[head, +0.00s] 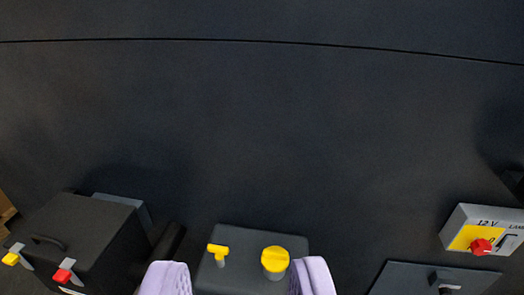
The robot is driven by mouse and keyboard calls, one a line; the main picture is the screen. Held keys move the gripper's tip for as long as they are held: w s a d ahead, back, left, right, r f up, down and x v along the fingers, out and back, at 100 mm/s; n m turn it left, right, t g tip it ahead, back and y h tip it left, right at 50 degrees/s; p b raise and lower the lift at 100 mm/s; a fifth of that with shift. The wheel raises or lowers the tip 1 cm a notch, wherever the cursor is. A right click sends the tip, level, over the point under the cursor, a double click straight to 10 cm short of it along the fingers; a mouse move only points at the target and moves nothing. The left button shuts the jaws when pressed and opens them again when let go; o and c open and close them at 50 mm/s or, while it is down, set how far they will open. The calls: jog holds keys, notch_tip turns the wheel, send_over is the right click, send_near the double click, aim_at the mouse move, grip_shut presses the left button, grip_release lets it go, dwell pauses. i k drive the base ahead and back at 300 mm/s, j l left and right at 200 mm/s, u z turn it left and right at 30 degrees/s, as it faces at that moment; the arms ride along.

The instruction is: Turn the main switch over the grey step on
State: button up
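A grey switch box (458,216) with a yellow plate stands at the right edge. It carries a red knob (480,247) and a small lever beside it, with the lettering "12 V", "0" and a cut-off "LAM". A dark grey flat plate (405,278) lies just below the box; I cannot tell if it is the grey step. My gripper (240,265) shows two lilac fingers at the bottom, wide apart with nothing held between them. It is well left of the switch box.
A dark box (235,240) with a yellow T-handle (218,252) and yellow cap (275,261) shows between my fingers. At left is a black case (85,235) with red and yellow-tipped latches. A large dark wall (260,120) fills the upper view, bare.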

aim_at(479, 247)
jog(key=z, duration=1.3)
